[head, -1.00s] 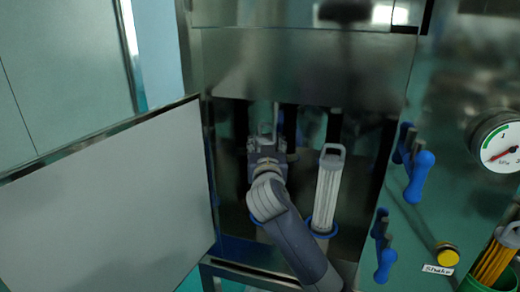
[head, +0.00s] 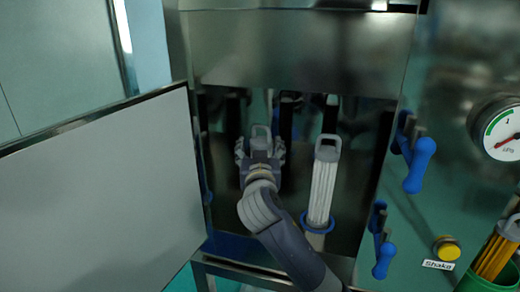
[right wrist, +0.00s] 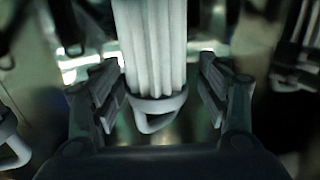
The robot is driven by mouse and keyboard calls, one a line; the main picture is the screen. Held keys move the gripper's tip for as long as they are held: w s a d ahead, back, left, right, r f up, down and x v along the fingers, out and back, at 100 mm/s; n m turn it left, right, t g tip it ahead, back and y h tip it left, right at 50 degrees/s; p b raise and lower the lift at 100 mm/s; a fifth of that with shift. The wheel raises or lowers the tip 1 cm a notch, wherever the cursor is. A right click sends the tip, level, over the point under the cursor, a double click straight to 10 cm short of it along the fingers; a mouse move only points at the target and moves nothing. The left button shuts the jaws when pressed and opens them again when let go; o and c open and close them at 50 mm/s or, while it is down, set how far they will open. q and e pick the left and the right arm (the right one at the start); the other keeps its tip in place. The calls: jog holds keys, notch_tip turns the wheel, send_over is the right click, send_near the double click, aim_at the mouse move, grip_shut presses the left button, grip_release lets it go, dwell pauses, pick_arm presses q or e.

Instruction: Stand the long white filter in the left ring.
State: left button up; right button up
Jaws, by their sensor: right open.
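My right gripper (head: 260,150) is inside the open cabinet, its fingers spread wide. The long white filter shows behind it in the head view only as a grey loop handle (head: 261,132). In the right wrist view the white pleated filter (right wrist: 150,45) runs between the two open fingers, with its loop end toward the palm. A gap shows on each side of it. My right arm hides the filter's lower part and the left ring. A second white filter (head: 322,190) stands in the blue right ring (head: 318,222). My left gripper is not in view.
A pale door panel (head: 95,190) stands open at the left. Blue handles (head: 418,165) stick out at the cabinet's right edge. A gauge (head: 500,130), a yellow button (head: 447,248) and a green container (head: 488,278) of orange-yellow sticks are further right.

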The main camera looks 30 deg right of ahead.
pick_arm(q)
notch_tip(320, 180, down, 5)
jog(key=b, duration=0.4)
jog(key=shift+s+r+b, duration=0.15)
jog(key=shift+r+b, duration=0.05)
jog(key=shift+b, duration=0.1)
pick_arm(e)
jog(key=v, duration=1.2)
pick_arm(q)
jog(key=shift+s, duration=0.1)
